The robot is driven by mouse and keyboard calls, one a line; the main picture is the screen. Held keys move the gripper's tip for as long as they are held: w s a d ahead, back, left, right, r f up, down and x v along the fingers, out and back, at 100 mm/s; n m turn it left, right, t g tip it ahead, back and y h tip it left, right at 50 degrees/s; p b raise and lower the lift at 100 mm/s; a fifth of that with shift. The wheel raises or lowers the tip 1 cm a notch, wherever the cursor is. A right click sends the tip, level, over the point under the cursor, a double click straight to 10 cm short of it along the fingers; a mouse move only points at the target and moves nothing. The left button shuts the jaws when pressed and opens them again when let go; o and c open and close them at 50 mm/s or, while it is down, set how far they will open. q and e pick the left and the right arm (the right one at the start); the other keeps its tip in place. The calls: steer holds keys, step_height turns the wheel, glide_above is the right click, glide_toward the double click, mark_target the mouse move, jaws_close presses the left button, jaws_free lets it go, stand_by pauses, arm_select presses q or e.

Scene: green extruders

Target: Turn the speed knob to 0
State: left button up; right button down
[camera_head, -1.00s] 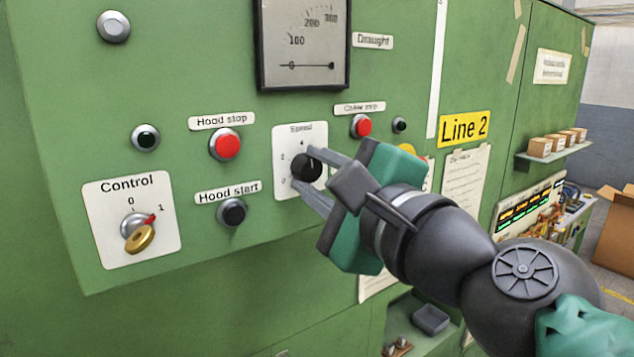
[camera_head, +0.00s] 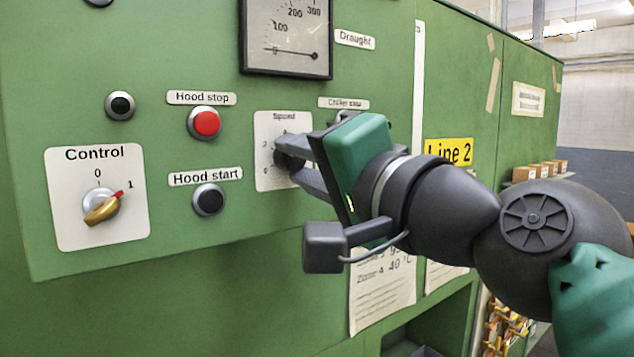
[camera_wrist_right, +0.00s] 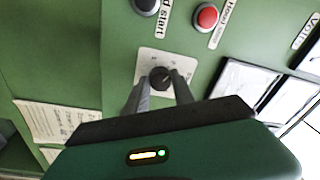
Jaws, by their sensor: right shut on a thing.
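The black speed knob (camera_head: 284,156) sits on a white plate (camera_head: 268,180) labelled Speed, with a numbered scale, on the green panel. My right gripper (camera_head: 292,162) comes in from the right and is shut on the knob, one finger above and one below. The knob is mostly hidden by the fingers in the head view, and its pointer cannot be read there. In the right wrist view the knob (camera_wrist_right: 160,77) shows between the two fingertips (camera_wrist_right: 160,86). My left gripper is not in view.
Close by are the red Hood stop button (camera_head: 205,122), the black Hood start button (camera_head: 209,200) and the Control key switch (camera_head: 101,205). A gauge (camera_head: 285,40) is above. Paper sheets (camera_head: 380,295) hang below my right arm. A shelf with small boxes is at the right.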

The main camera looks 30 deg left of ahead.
steer(key=n, duration=0.1)
steer(key=n+b, duration=0.1)
steer(key=n, duration=0.1)
steer(key=shift+w+f, duration=0.15)
steer(key=shift+f, duration=0.25)
steer(key=n+b, duration=0.1)
steer(key=n, duration=0.2)
steer(key=shift+g, duration=0.3)
steer(key=n, duration=0.3)
steer(key=shift+w+n+g+b, duration=0.1)
steer(key=shift+n+g+b, duration=0.2)
steer(key=shift+n+b, duration=0.1)
steer(key=shift+n, duration=1.6)
steer(key=c, duration=1.4)
jaws_free()
steer(key=shift+c, duration=0.2)
steer(key=shift+o, duration=1.4)
steer(key=shift+r, duration=0.1)
steer(key=shift+o, duration=0.4)
steer(key=shift+w+a+r, duration=0.1)
steer(key=shift+w, duration=0.05)
